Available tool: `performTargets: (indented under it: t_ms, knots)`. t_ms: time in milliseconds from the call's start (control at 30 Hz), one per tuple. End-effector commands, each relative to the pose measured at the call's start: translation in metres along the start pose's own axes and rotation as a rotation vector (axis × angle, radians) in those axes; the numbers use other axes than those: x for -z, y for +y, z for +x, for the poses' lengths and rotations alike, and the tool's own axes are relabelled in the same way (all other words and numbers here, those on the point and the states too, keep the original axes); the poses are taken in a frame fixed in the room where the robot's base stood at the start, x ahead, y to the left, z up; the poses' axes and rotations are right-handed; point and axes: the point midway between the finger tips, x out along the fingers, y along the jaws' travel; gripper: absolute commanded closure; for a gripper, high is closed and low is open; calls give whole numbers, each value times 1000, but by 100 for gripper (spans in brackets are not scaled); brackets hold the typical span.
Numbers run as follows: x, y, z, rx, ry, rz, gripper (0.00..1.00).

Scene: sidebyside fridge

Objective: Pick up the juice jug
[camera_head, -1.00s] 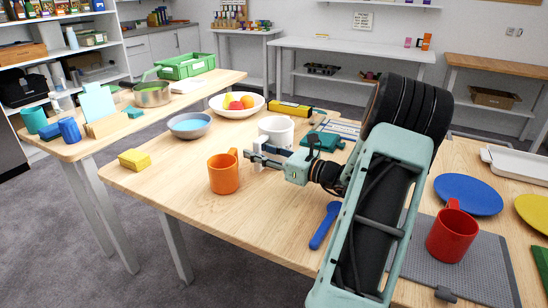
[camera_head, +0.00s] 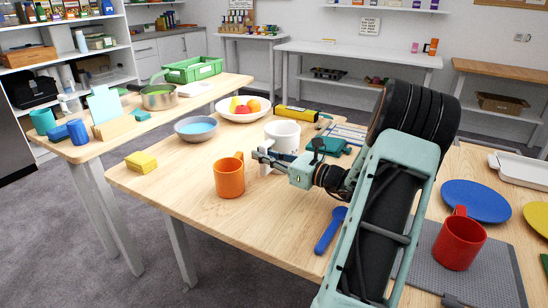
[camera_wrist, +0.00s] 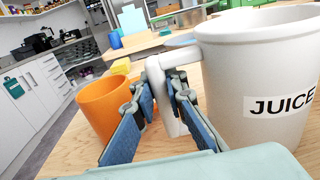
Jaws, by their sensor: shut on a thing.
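The juice jug is a white vessel (camera_head: 283,135) on the wooden table; in the wrist view its body (camera_wrist: 262,75) fills the right side with a "JUICE" label. My gripper (camera_head: 264,158) is to the left and front of the jug in the head view. In the wrist view my gripper (camera_wrist: 168,90) is shut on the jug's white handle, one finger on each side. The jug looks upright. Its base is hidden, so I cannot tell if it touches the table.
An orange mug (camera_head: 229,177) stands close to the left of my gripper. A blue bowl (camera_head: 196,129), a fruit bowl (camera_head: 243,115) and a yellow-black box (camera_head: 296,114) are behind. A teal object (camera_head: 328,146) and blue spoon (camera_head: 330,230) lie to the right.

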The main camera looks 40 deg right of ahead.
Motion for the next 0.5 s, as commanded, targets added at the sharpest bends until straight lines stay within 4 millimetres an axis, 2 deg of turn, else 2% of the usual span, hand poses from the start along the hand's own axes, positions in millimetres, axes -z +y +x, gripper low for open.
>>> performTargets:
  t_ms: [267, 400, 500]
  knots:
    - [-17, 0, 0, 0, -1, -4, 100]
    - [-41, 2, -2, 0, -1, -4, 100]
    - [-58, 14, -12, 1, 0, -4, 100]
